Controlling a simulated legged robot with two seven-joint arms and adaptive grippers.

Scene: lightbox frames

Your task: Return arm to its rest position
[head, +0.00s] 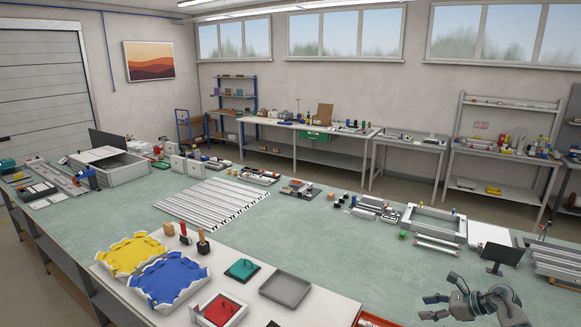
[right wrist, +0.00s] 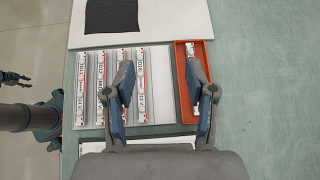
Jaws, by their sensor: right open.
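My right gripper (head: 428,307) is at the lower right of the head view, above the green bench top. Its two fingers are apart with nothing between them. In the right wrist view its fingers (right wrist: 160,72) spread over labelled strips (right wrist: 140,80) and an orange tray (right wrist: 179,108). The right finger overlaps the tray, which holds one light strip (right wrist: 205,65). I cannot tell the height above them. A dark hand (right wrist: 15,78) at the left edge of the wrist view looks like my left gripper. It is too small to read, and no left gripper shows in the head view.
A frame (head: 434,222) and a dark screen (head: 502,254) stand beyond my right gripper. The middle bench top (head: 340,245) is clear.

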